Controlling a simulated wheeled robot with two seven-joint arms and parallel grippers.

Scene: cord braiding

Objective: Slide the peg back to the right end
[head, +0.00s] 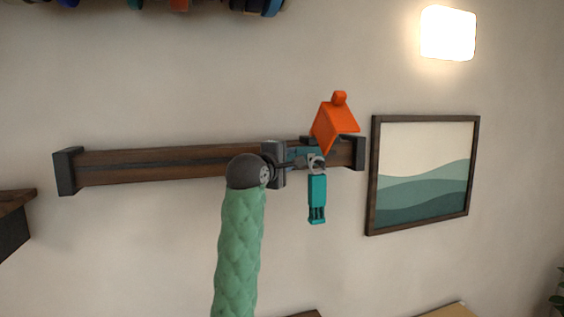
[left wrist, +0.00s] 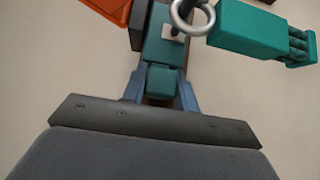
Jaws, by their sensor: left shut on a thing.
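A wooden rail (head: 160,164) with a dark centre slot is fixed to the wall, with a dark cap at each end. The peg (head: 302,154), with a teal block, sits on the rail near the right end cap (head: 359,153), with a short stretch of rail between them. A metal ring and a teal tag (head: 317,198) hang from the peg. My left gripper (head: 289,158) reaches it from the left and is shut on its teal block, which shows between the fingers in the left wrist view (left wrist: 161,84). My right gripper is not in view.
An orange house-shaped piece (head: 334,124) is at the rail just above and right of the peg, partly covering the rail. A framed picture (head: 422,173) hangs just right of the rail. A lit wall lamp (head: 447,34) is at the upper right.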

